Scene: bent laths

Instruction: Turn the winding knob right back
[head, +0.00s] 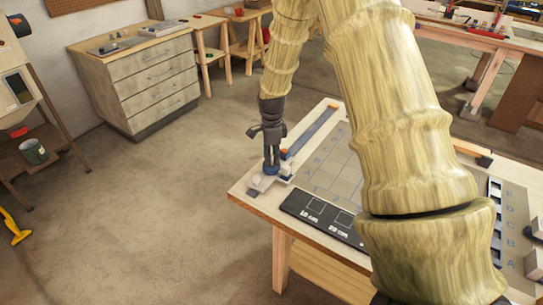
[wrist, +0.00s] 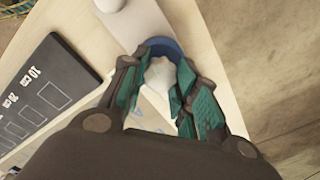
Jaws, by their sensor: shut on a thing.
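My gripper (head: 271,164) points down at the near left corner of the table, over a small pale device (head: 286,179). In the wrist view my gripper (wrist: 165,88) has its teal-padded fingers on both sides of a whitish winding knob (wrist: 160,72), shut on it. A blue collar (wrist: 166,45) curves around the knob's far side; blue also shows just under the fingers in the head view. The fingers hide the knob in the head view and cover part of its sides in the wrist view. The knob's turn angle cannot be told.
A black panel with printed squares (head: 318,216) lies beside the device on the wooden table (head: 247,193). A long blue strip (head: 314,129) runs away behind the gripper. My arm covers much of the table's right part. A drawer cabinet (head: 150,82) stands far left; floor between is clear.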

